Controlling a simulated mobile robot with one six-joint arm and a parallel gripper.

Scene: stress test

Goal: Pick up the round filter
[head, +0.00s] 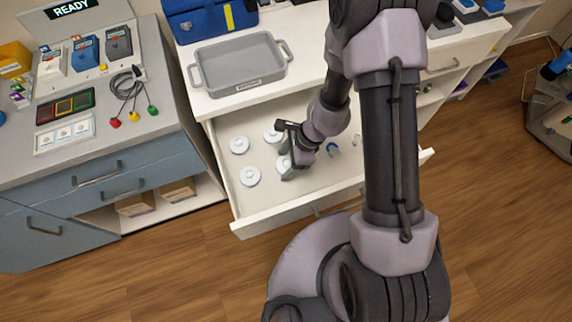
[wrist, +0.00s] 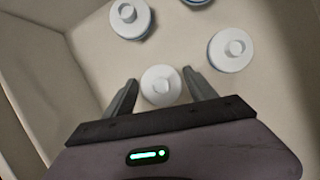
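Several white round filters lie in the open drawer (head: 300,197), each a disc with a raised round hub. In the head view one is at the back left (head: 239,145), one at the front left (head: 250,176), one at the back (head: 272,134), and one beside my gripper (head: 284,168). In the wrist view a round filter (wrist: 161,86) sits between the two fingers of my gripper (wrist: 161,92). The fingers are apart, one on each side of it, with gaps showing. Two other filters (wrist: 131,18) (wrist: 231,49) lie farther off, and another is cut off at the top edge.
Drawer walls (wrist: 30,75) stand close on the left in the wrist view. A grey tray (head: 240,92) stands on the counter behind. The front part of the drawer floor is bare.

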